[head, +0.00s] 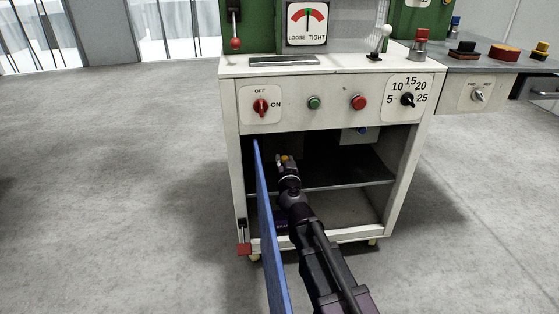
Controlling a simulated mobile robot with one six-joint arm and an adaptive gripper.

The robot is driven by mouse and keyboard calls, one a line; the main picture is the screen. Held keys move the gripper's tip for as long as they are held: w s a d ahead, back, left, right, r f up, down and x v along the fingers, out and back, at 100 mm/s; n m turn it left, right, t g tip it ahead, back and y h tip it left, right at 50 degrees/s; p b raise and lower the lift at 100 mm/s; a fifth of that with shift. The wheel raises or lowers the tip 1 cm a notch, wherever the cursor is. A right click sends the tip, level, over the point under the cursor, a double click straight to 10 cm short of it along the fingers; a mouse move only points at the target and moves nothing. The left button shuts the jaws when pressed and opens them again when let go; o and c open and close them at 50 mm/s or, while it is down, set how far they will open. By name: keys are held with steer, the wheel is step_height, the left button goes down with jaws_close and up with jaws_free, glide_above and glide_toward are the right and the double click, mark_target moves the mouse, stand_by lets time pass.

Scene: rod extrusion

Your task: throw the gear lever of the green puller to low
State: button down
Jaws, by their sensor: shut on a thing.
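The green puller (262,28) stands on a white cabinet, its top cut off by the picture edge. A lever with a red knob (236,43) hangs low at its left. A lever with a white knob (386,31) stands tilted on the right of the cabinet top. I see no label that tells which one is the gear lever. My gripper (284,160) is inside the open cabinet front, beside the blue panel. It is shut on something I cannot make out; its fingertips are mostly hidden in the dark.
The blue panel (268,215) juts toward me edge-on at the cabinet's left, close along my arm. The cabinet front (330,118) has a red OFF/ON switch (261,107), green and red buttons and a dial (407,99). A grey side bench (490,67) adjoins right. Floor is clear left.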

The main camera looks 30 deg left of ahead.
steer(key=shift+a, duration=0.25)
steer(key=shift+s+a, duration=0.3)
steer(key=shift+a, duration=0.1)
steer(key=shift+c, duration=1.8)
jaws_free()
steer(key=shift+d, duration=0.1)
steer(key=shift+d, duration=0.1)
